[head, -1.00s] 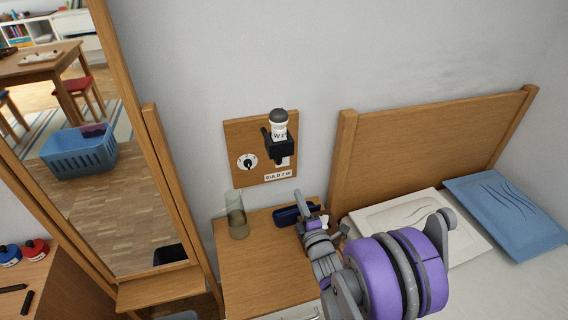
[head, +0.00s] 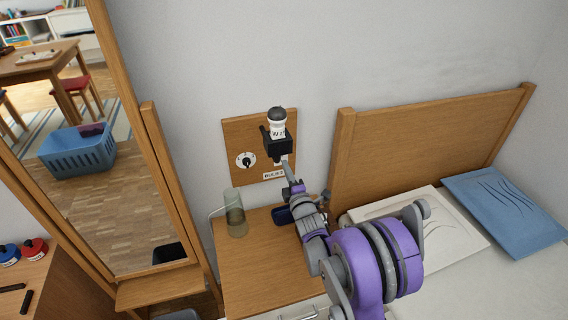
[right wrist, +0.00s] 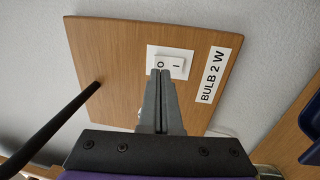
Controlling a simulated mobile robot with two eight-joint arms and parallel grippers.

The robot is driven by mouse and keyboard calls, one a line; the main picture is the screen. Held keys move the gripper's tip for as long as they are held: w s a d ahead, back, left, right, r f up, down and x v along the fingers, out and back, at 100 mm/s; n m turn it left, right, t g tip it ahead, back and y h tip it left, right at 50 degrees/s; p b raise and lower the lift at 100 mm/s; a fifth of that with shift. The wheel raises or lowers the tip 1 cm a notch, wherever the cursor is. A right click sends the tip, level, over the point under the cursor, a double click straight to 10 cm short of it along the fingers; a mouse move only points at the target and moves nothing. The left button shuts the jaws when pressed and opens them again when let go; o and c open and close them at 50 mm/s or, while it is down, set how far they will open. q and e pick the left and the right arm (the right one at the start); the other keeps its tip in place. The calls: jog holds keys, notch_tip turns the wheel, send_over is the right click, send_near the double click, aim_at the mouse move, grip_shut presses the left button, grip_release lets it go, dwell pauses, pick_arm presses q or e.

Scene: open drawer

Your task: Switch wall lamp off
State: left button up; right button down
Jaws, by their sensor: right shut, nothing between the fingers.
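The wooden wall panel (head: 236,136) carries a white-and-grey lamp bulb (head: 278,124) in a black holder (head: 276,148). I cannot tell whether the bulb glows. A white rocker switch (right wrist: 173,65), marked O and I, sits on the panel beside a "BULB 2 W" label (right wrist: 212,75); the label also shows in the head view (head: 274,176). My right gripper (head: 286,170) is shut and empty, pointing up at the panel below the holder. In the right wrist view its fingertips (right wrist: 160,73) overlap the switch's near edge; contact cannot be told. My left gripper is out of view.
A round dial (head: 246,161) is on the panel's left. A glass (head: 236,222) and a dark blue object (head: 281,215) stand on the bedside cabinet (head: 250,265). A mirror (head: 130,200) is left; a headboard (head: 430,145) and pillows (head: 505,210) are right.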

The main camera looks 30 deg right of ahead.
jog(key=x, duration=0.2)
jog(key=shift+w, duration=0.4)
jog(key=shift+w+d+r, duration=0.1)
jog(key=shift+r, duration=0.15)
